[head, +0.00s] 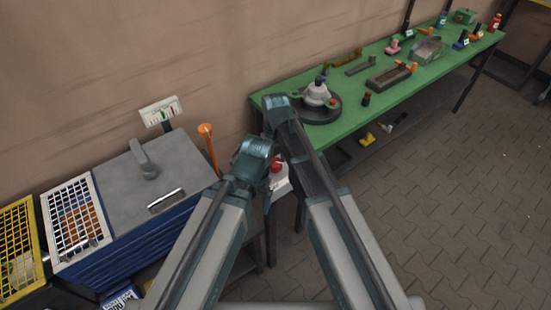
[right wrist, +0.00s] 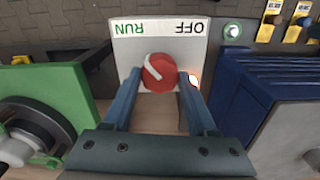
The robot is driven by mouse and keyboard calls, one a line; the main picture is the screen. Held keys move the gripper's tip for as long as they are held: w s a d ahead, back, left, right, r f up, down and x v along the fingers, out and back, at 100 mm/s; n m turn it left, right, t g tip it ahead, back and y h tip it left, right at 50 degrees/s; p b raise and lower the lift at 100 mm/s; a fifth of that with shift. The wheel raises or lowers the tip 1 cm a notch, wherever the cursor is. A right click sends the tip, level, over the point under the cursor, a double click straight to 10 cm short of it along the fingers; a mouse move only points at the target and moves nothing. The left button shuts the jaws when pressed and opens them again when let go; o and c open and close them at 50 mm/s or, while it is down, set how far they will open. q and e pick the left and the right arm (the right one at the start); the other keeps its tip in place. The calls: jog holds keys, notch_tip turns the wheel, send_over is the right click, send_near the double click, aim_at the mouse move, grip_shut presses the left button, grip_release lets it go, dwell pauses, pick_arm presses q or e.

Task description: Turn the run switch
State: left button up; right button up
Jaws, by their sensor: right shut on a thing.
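The run switch is a round red knob (right wrist: 159,74) on a white panel (right wrist: 190,48). In the right wrist view the words RUN and OFF appear upside down above it, RUN on the left. The knob's white mark points up and left, toward the RUN side. My right gripper (right wrist: 160,82) is shut on the knob, one finger at each side. In the head view the red knob (head: 276,166) shows partly between my two arms. My left arm ends close by on the left, but its fingers are hidden.
A small lamp (right wrist: 194,78) glows beside the knob. A green bench (head: 355,118) with parts stands at the back right. A grey-topped blue cabinet (head: 150,185) stands left, with a white-rimmed mesh basket (head: 75,212) beyond. Paved floor (head: 450,200) at right is open.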

aim_at(275, 162)
dwell(0.4)
jog(key=o, duration=1.4)
jog(key=shift+c, duration=0.2)
jog(key=shift+r, duration=0.1)
notch_tip(275, 162, up, 14)
jog(key=p, duration=1.3)
jog(key=shift+f+p, duration=0.2)
jog(key=shift+p, duration=0.2)
jog(key=shift+f, duration=0.15)
notch_tip(275, 162, down, 13)
jog(key=b, duration=1.3)
